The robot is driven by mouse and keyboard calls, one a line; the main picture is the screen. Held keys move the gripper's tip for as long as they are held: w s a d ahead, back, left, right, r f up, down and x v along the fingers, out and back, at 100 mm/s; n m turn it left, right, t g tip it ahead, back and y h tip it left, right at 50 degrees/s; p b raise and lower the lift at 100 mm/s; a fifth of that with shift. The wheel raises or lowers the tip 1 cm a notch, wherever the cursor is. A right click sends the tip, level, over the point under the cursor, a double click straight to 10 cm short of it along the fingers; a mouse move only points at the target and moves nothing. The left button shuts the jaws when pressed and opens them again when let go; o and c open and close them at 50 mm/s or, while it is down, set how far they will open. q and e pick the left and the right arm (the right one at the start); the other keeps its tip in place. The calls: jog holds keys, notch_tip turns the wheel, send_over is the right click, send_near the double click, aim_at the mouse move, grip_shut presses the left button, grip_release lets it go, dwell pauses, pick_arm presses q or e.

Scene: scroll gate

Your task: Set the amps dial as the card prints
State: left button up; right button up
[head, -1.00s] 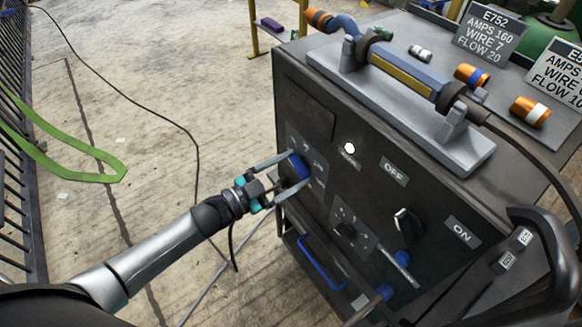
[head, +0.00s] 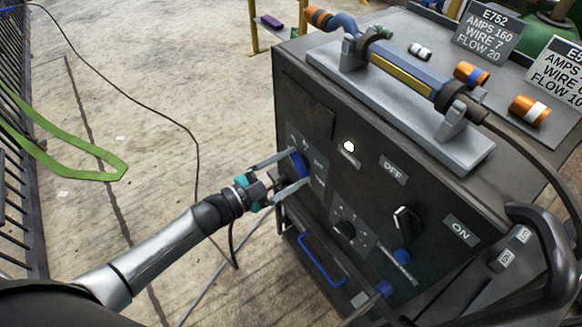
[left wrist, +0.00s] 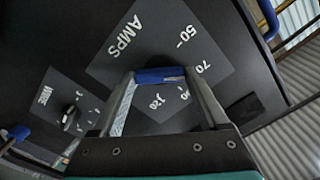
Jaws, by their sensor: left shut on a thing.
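The amps dial (head: 302,165) is a blue knob on the left part of the dark machine front. My left gripper (head: 296,174) is shut on it from the left. In the left wrist view the blue dial (left wrist: 160,75) sits between the two fingers, over a grey plate marked AMPS (left wrist: 215,45). Marks 50 and 70 are readable; lower marks are partly covered by the fingers, and the dial's pointer is not clear. A dark card (head: 489,31) reads E752, AMPS 160, WIRE 7, FLOW 20. My right gripper is not in view.
The wire dial (head: 345,229) is lower right of the amps dial, and also shows in the left wrist view (left wrist: 69,120). A black switch (head: 405,222) sits between OFF and ON labels. A blue handle (head: 322,262) juts out below. A torch on its stand (head: 400,110) is on top.

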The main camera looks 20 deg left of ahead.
pick_arm(q)
jog(key=o, duration=1.2)
jog(key=shift+o, duration=0.2)
jog(key=p+v, duration=0.2)
jog(key=v, duration=1.3)
jog(key=shift+p, duration=0.3)
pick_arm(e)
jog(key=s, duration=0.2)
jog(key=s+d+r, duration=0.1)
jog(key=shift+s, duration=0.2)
pick_arm(q)
jog(key=shift+a, duration=0.1)
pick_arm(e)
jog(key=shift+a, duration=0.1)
